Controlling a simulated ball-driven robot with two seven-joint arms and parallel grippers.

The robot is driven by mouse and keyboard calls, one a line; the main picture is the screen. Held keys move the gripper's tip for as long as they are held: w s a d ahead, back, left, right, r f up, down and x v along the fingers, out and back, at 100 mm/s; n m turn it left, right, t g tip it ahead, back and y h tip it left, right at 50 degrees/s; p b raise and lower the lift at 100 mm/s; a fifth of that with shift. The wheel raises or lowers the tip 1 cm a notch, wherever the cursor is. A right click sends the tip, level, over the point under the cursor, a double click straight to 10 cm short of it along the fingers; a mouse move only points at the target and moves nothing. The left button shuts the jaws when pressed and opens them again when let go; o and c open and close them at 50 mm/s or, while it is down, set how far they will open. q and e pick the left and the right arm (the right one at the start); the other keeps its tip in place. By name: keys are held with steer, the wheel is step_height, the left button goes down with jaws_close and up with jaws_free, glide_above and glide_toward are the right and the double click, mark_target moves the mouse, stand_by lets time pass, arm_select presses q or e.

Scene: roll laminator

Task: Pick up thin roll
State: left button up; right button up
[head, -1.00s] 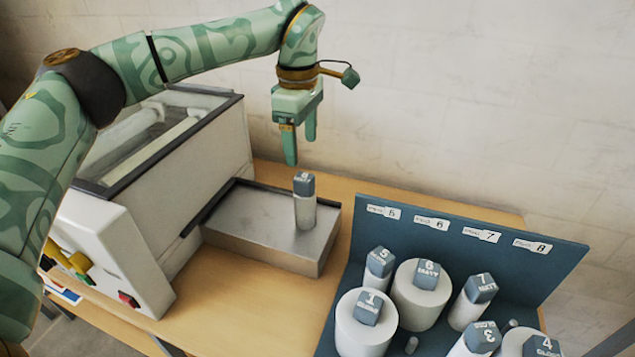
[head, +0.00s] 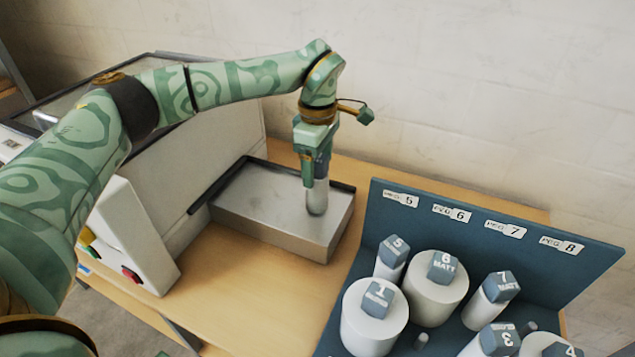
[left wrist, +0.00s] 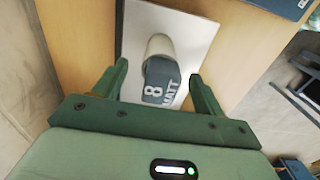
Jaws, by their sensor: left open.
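The thin roll (head: 317,199) stands upright on the grey metal tray (head: 262,232). It is a narrow pale roll with a blue-grey cap. My left gripper (head: 314,178) is over it from above, open, with its fingers down beside the cap and upper part, which it partly hides. In the left wrist view the cap (left wrist: 162,83), marked 8 MATT, lies between the two open fingers, with a gap visible on each side. My right gripper is not in view.
The laminator (head: 200,165) stands left of the tray. The blue peg rack (head: 480,245) at the right holds several capped rolls, thin and thick, such as roll 6 (head: 436,290). Bare wooden table (head: 240,310) lies in front of the tray. A wall stands behind.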

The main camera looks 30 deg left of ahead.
mark_target(317, 176)
arm_select(q)
step_height(317, 176, down, 4)
steer(key=shift+a+r, duration=0.1)
steer(key=shift+r, duration=0.05)
steer(key=c, duration=1.1)
